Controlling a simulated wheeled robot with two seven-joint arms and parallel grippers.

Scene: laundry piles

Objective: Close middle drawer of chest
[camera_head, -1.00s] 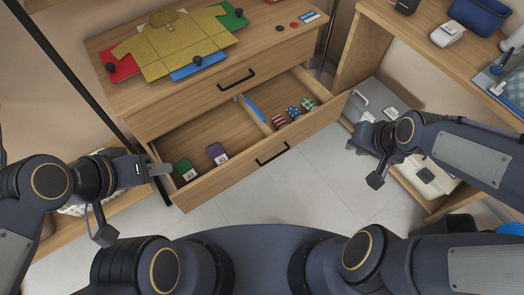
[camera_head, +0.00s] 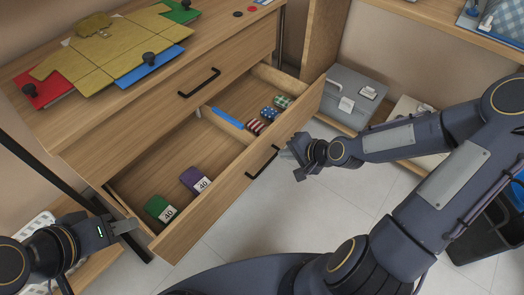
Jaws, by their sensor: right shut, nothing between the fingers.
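The wooden chest (camera_head: 130,118) stands at the left, and its middle drawer (camera_head: 222,187) is pulled out with its contents showing. The drawer's black handle (camera_head: 262,162) is on its front panel. My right gripper (camera_head: 287,153) is shut and empty, close to the right part of the drawer front beside the handle; I cannot tell if it touches. My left gripper (camera_head: 128,226) is at the drawer's left front corner; its fingers are seen edge-on, so its opening is unclear.
The drawer holds a green item (camera_head: 160,208), a purple item (camera_head: 195,181), a blue item (camera_head: 227,118) and several patterned rolls. A grey box (camera_head: 350,95) stands right of the chest. Floor in front is clear.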

